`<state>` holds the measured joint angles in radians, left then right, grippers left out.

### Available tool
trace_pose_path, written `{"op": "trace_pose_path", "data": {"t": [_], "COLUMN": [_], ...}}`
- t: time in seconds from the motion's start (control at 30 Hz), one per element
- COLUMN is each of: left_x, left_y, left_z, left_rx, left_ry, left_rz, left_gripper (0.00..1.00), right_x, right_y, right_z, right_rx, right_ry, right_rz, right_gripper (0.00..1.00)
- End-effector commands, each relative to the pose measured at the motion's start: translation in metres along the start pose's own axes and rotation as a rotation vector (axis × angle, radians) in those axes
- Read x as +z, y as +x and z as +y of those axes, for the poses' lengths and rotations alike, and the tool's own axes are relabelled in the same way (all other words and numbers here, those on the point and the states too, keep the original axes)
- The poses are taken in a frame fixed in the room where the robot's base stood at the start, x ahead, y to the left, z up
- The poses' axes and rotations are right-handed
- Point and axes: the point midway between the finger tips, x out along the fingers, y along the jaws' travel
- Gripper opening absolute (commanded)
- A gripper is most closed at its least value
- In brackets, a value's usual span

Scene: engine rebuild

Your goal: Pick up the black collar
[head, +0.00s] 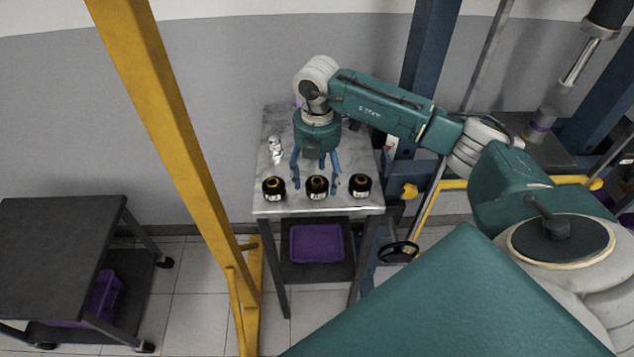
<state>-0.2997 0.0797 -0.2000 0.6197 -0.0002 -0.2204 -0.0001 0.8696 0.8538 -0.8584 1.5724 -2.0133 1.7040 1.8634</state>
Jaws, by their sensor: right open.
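Several small black round parts with yellow-brown tops and white labels stand in a row at the front of a small grey-topped table (345,210). They are a left one (274,189), a middle one (317,188) and a right one (360,186). I cannot tell which of these, if any, is the black collar. My right gripper (316,182) points down with its blue fingers open. In the picture it lies over the middle black part, with fingers to either side of it. I cannot tell whether they touch it. My left gripper is not in view.
A silver part (276,149) stands on the table's left side. A purple tray (316,243) sits on the lower shelf. A yellow post (170,120) rises left of the table. A dark cart (60,240) stands far left. A blue frame (430,50) stands behind on the right.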

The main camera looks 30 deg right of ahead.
Motion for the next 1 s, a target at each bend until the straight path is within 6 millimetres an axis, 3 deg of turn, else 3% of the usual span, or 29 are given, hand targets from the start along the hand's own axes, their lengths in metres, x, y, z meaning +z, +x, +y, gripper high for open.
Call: {"op": "trace_pose_path", "data": {"t": [0.03,0.2,0.43,0.77,1.0], "left_x": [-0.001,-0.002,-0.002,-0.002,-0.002], "left_y": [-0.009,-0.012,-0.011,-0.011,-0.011], "left_z": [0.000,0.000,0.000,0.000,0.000], "left_rx": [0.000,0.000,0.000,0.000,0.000], "left_ry": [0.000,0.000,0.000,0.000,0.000], "left_rz": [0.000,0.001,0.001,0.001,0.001], "left_gripper": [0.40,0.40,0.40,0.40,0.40], "right_x": [-0.001,-0.001,-0.001,0.000,0.000], "right_y": [0.004,0.022,0.024,0.024,0.022], "right_z": [-0.001,0.000,0.000,0.000,0.001], "right_rx": [-0.004,-0.001,0.001,0.001,0.003], "right_ry": [0.001,-0.002,-0.002,-0.001,-0.001], "right_rz": [0.002,0.001,0.001,0.001,0.000], "right_gripper": [0.68,0.68,0.68,0.02,0.01]}}
